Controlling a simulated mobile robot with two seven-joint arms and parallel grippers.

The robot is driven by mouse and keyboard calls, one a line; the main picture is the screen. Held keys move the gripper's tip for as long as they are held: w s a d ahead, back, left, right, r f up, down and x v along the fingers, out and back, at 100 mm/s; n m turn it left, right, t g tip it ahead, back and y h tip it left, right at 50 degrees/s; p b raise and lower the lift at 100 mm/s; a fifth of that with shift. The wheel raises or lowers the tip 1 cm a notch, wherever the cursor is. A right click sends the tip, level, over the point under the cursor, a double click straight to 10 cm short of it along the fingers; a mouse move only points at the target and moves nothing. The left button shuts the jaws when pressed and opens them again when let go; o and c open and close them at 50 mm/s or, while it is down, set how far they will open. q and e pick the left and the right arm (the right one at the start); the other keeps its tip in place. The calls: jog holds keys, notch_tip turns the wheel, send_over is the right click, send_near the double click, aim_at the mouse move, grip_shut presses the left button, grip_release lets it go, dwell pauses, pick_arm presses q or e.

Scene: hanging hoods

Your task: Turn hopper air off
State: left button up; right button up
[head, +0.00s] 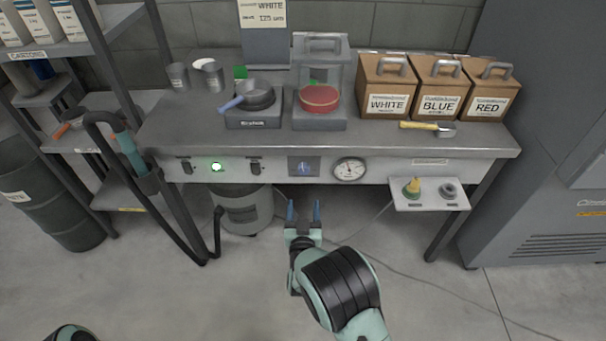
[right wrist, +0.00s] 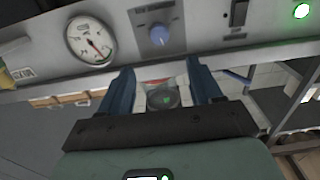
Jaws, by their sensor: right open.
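The bench's front panel (head: 223,177) carries a blue knob (head: 304,168) on a dark square plate, a round dial gauge (head: 349,170), two dark switches (head: 187,167) (head: 255,167) and a lit green lamp (head: 216,167). I cannot read which control is the hopper air. My right gripper (head: 304,209) is open and empty, below and in front of the knob. In the right wrist view the knob (right wrist: 159,35) lies beyond the fingers (right wrist: 160,82), apart from them, with its pointer too small to read surely. The gauge (right wrist: 91,40) is to its left. My left gripper is not in view.
A small shelf (head: 430,201) with a yellow-green knob juts out at the right. A hose (head: 165,215) hangs left of a grey canister (head: 243,210). Boxes labelled WHITE, BLUE and RED (head: 490,100), a scale with a pan (head: 254,105) and a clear-sided case (head: 320,75) stand on the bench.

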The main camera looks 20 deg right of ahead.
jog(key=b, duration=0.1)
send_near(304, 172)
jog(key=b+x, duration=0.2)
jog(key=x, duration=0.5)
jog(key=shift+w, duration=0.2)
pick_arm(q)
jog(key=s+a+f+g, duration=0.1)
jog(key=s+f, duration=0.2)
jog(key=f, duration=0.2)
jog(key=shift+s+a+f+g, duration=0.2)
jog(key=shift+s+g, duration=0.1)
pick_arm(e)
jog(key=shift+w+d, duration=0.15)
jog(key=shift+w, duration=0.4)
jog(key=c, duration=1)
